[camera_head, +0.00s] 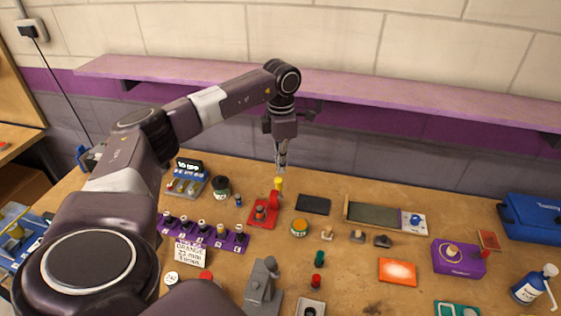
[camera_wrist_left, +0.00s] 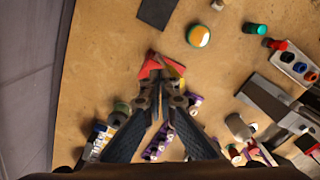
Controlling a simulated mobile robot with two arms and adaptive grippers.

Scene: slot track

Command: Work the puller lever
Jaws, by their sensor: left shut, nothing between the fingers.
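The puller (camera_head: 263,215) is a red device on the workbench, with a red upright lever whose yellow tip (camera_head: 278,184) points up. My left gripper (camera_head: 281,166) points down just above the yellow tip, and its fingers look closed together. In the left wrist view, the gripper (camera_wrist_left: 159,88) is shut, with nothing seen between its fingers. I cannot tell whether the fingers touch the tip. My right gripper is not in view.
An orange-topped round tin (camera_head: 300,228) and a black flat pad (camera_head: 313,204) lie right of the puller. A purple rack (camera_head: 205,233) with several knobs is at its left. A purple shelf (camera_head: 330,88) runs along the wall behind.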

